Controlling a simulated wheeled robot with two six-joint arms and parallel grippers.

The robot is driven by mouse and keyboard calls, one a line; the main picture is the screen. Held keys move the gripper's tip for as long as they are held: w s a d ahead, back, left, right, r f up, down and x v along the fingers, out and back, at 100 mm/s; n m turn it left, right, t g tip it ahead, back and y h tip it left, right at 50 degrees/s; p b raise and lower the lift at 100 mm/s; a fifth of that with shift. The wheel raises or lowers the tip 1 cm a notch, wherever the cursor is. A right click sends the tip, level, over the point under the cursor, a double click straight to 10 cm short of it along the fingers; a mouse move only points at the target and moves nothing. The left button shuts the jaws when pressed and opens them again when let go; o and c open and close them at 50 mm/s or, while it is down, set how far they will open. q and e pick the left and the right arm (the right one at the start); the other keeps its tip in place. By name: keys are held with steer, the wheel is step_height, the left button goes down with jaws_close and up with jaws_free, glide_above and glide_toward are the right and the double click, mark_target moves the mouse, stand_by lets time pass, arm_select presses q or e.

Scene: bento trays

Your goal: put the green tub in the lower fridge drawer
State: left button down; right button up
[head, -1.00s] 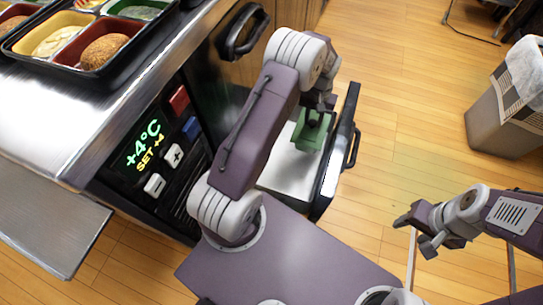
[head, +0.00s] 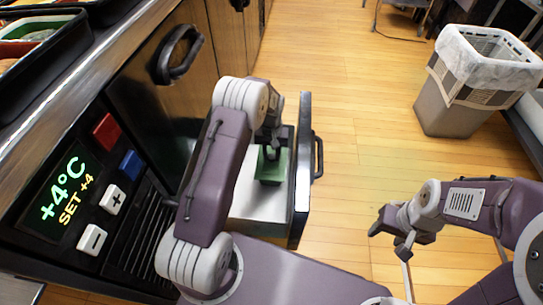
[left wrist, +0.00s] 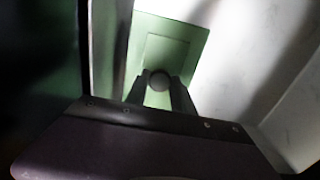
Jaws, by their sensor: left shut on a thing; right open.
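The green tub (head: 272,168) is inside the open lower fridge drawer (head: 300,178), near its far end. In the left wrist view the green tub (left wrist: 180,40) lies just beyond the fingers, with the pale drawer floor (left wrist: 245,55) beside it. My left gripper (head: 271,150) reaches down into the drawer and is shut on the tub's round knob (left wrist: 160,80). I cannot tell whether the tub touches the drawer floor. My left arm hides part of the drawer. My right gripper (head: 388,235) is open and empty, out over the floor to the right.
The fridge front has a black handle (head: 178,54) on the upper drawer and a +4°C panel (head: 62,192). Bento trays (head: 40,45) stand on the counter at top left. A lined bin (head: 465,90) stands at upper right. Wooden floor between is clear.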

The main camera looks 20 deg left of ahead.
arm_select(q)
steer(key=c, duration=1.1)
jaws_free()
steer(key=shift+f, duration=0.1)
step_height(320, 180, up, 12)
steer(key=r+p, duration=0.1)
steer(key=p, duration=0.8)
steer(key=s+d+r+m, duration=0.1)
steer(key=s+r, duration=0.1)
steer(key=s, duration=0.5)
steer(key=s+d+r+m, duration=0.1)
steer(key=s+r, duration=0.2)
steer(key=s, duration=0.4)
steer(key=s+d+r+t, duration=0.1)
steer(key=s+r, duration=0.1)
steer(key=s, duration=0.6)
steer(key=shift+d+r+m+b, duration=0.3)
steer(key=shift+d+r+m, duration=0.05)
steer(key=shift+r+m, duration=0.05)
